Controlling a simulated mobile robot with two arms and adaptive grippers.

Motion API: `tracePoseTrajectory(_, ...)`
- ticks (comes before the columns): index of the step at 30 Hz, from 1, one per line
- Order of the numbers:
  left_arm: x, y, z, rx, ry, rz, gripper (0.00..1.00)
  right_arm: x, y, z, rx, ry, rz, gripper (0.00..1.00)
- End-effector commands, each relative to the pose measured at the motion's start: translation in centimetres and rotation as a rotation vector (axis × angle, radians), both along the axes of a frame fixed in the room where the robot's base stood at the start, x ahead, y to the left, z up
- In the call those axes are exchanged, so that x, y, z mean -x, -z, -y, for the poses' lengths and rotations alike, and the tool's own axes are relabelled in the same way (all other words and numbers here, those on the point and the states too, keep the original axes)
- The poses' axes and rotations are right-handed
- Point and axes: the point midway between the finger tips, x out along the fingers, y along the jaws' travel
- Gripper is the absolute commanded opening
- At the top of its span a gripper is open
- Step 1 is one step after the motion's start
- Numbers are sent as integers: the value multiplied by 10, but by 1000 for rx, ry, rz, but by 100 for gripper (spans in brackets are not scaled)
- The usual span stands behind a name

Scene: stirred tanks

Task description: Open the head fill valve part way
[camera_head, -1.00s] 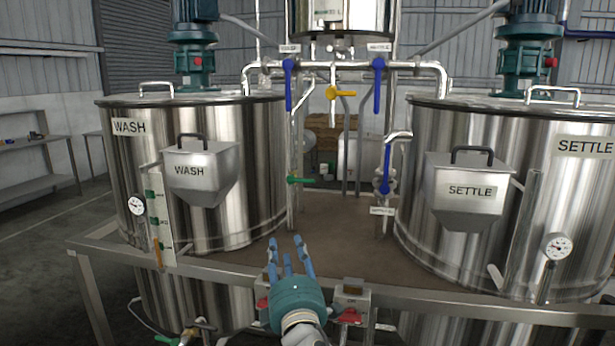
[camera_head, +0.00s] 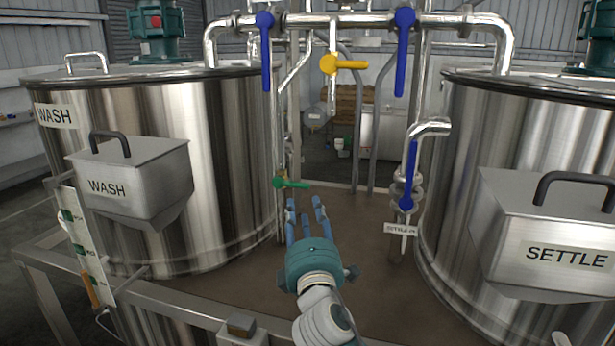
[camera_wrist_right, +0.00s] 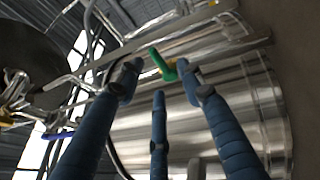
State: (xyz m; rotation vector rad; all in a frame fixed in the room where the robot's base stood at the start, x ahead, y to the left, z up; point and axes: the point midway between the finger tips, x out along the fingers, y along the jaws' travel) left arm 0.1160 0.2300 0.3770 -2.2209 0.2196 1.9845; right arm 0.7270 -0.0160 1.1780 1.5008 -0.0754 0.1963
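A valve with a green lever handle (camera_head: 293,183) sits on a thin upright pipe between the two tanks, its lever pointing right. No readable label names it as the head fill valve. My right gripper (camera_head: 306,210), with three blue fingers, is open and empty just below and in front of this lever in the head view. In the right wrist view the green handle (camera_wrist_right: 163,66) shows beyond the spread fingertips, apart from them as far as I can tell. A yellow-handled valve (camera_head: 345,65) hangs higher up, its lever pointing right. My left gripper is not in view.
The WASH tank (camera_head: 225,150) stands left and the SETTLE tank (camera_head: 470,130) right, each with a hopper. Blue valve levers hang at upper left (camera_head: 265,55), upper right (camera_head: 402,50) and lower right (camera_head: 408,175).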

Motion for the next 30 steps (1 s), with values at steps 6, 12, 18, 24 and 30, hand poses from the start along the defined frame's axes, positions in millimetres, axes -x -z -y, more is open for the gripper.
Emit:
tracePoseTrajectory(6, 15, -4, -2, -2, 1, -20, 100, -18, -6, -2, 1, 1, 1, 38)
tracePoseTrajectory(12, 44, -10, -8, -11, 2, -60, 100, -56, -13, -5, 2, 0, 0, 38)
tracePoseTrajectory(18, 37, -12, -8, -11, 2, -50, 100, -87, -16, -8, 2, 0, 0, 38)
tracePoseTrajectory(24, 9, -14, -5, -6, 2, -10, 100, -103, -19, -9, 0, 0, 1, 38)
tracePoseTrajectory(30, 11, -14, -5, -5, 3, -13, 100, -106, -19, -10, 0, -1, 0, 38)
